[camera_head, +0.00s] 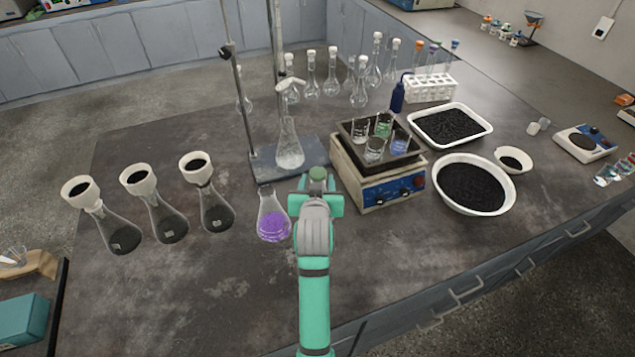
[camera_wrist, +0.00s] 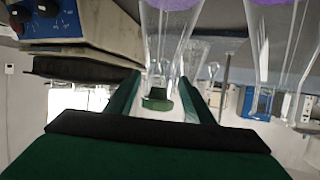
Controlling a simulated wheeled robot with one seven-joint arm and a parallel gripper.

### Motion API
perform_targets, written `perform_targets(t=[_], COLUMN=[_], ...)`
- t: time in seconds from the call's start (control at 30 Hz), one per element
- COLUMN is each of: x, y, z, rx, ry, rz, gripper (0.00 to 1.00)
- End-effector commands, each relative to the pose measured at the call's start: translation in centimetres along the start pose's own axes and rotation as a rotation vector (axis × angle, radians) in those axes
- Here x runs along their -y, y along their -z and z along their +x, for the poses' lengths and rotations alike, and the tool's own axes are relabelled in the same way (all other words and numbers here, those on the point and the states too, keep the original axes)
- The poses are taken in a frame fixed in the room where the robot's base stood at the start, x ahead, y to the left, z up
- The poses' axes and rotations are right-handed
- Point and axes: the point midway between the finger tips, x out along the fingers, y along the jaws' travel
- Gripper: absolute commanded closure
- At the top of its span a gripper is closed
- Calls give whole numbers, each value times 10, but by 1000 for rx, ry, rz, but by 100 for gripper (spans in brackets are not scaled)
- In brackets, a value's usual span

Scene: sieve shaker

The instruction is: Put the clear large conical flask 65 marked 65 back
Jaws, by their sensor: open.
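No marking 65 is legible in either view. A clear conical flask (camera_wrist: 165,50) with a green stopper (camera_wrist: 155,99) shows upside down in the wrist view, with purple at its far end. Its stopper also shows in the head view (camera_head: 318,174) just beyond my gripper, which hides the body. My gripper (camera_head: 317,200) is open, and in the wrist view its fingers (camera_wrist: 160,100) lie on both sides of the stopper with gaps. Another conical flask (camera_head: 273,218) with purple liquid stands upright just left of my gripper. I cannot tell which flask is 65.
A hotplate-like device (camera_head: 378,180) with beakers stands close on the right. A stand (camera_head: 268,163) with a clear flask (camera_head: 289,148) is behind. Several funnel-topped dark-filled flasks (camera_head: 168,222) stand left. Trays of black grains (camera_head: 485,122) are farther right. The front-left tabletop is clear.

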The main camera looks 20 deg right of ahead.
Motion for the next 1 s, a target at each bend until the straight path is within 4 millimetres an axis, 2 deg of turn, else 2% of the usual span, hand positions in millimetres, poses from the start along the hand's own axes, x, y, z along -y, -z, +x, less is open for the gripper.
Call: perform_targets(t=[0.17,0.5,0.6,0.9,1.0], x=[0,0,0,0,2], y=[-1,-1,0,-2,-10], z=[-25,-92,-105,-119,-120], rx=[-1,-1,0,1,0], ry=[0,0,0,1,5], rz=[-1,-1,0,-1,-9], gripper=[52,52,52,52,52])
